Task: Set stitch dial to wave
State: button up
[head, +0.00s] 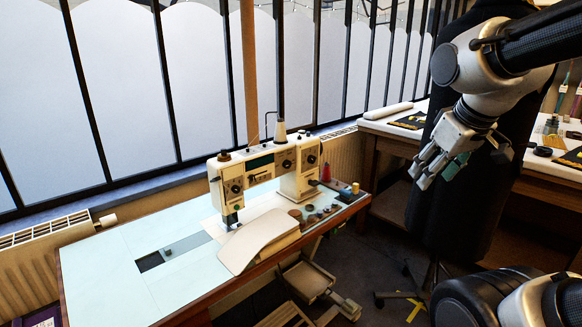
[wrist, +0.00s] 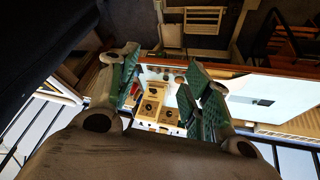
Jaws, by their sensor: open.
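A cream sewing machine (head: 262,168) stands on the pale blue table. Dark round dials show on its front: one on the left head (head: 235,187), one near the middle (head: 286,164) and others on the right column (head: 312,183). Their markings are too small to read, so I cannot tell which is the stitch dial or where it points. My gripper (head: 438,172) is open and empty, in the air to the right of the machine and well apart from it. In the wrist view, the machine (wrist: 163,112) shows upside down between my spread green-padded fingers (wrist: 162,95).
Thread spools and small round items (head: 325,208) lie right of the machine. A light padded board (head: 256,238) sits before it. A dark garment form (head: 435,215) stands close behind my gripper. A second table (head: 400,128) is at the back right.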

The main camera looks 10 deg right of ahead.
jog(key=w+a+f+n+t, duration=0.1)
jog(key=w+n+t, duration=0.4)
jog(key=w, duration=1.4)
jog(key=n+t+y, duration=0.3)
jog(key=n+y, duration=0.3)
jog(key=n, duration=0.9)
send_near(289, 165)
jog(key=d+r, duration=0.5)
jog(key=d, duration=0.3)
jog(key=w+a+f+n+t+y, duration=0.1)
jog(key=a+f+n+y, duration=0.3)
jog(key=a+f+n, duration=0.3)
jog(key=x, duration=0.7)
jog(key=shift+w+d+f, duration=0.1)
jog(key=shift+w+f, duration=0.1)
jog(key=shift+w, duration=0.25)
jog(key=c, duration=1)
